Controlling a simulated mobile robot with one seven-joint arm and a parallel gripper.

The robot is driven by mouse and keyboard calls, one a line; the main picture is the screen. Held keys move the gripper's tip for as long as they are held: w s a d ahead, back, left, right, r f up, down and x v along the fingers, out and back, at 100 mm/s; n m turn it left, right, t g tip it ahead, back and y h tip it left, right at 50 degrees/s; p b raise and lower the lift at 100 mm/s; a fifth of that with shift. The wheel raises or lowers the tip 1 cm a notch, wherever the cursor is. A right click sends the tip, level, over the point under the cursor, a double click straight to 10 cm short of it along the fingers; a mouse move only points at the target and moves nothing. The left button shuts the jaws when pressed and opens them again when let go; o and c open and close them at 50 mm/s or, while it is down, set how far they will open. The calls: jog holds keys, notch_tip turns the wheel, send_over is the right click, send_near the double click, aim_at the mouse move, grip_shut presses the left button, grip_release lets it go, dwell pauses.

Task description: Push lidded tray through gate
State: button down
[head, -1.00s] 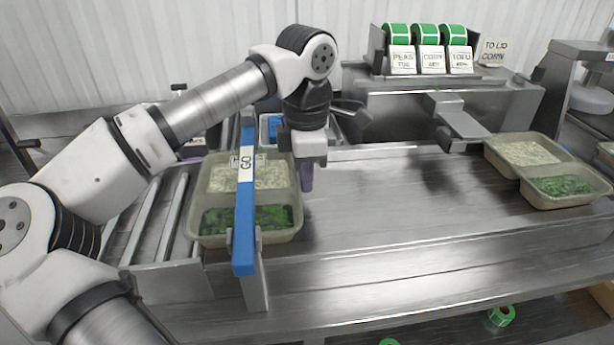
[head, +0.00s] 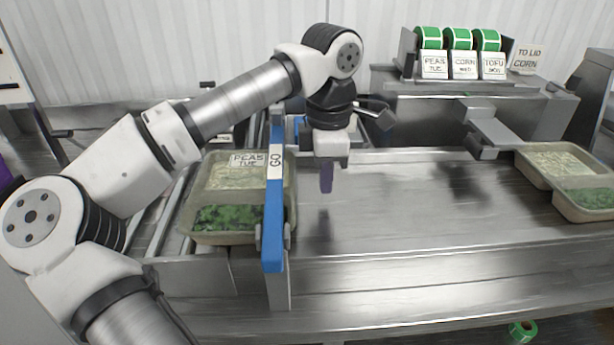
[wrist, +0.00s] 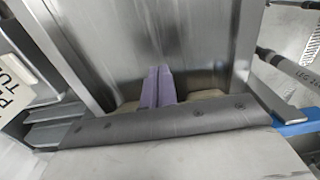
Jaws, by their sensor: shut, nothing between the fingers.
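The lidded tray (head: 215,237) has a clear cover, a "PEAS TUE" label, pale grain in its rear part and green food in front. It lies mostly left of the gate, on the rollers; its right end shows just right of the bar. The gate is a blue bar (head: 273,215) marked "GO" on a metal post. My gripper (head: 326,190), with purple fingers, is shut and empty just right of the gate and tray, low over the steel table, with a small gap to the tray. The shut fingers also show in the wrist view (wrist: 158,88).
A label dispenser (head: 458,66) with several green rolls and a "TO LID CORN" sign (head: 526,58) are at the back. The middle of the steel table (head: 420,200) is clear.

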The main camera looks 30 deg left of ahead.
notch_tip(320, 180, up, 10)
jog(key=p, duration=0.7)
jog(key=shift+w+d, duration=0.15)
jog(key=shift+d, duration=0.05)
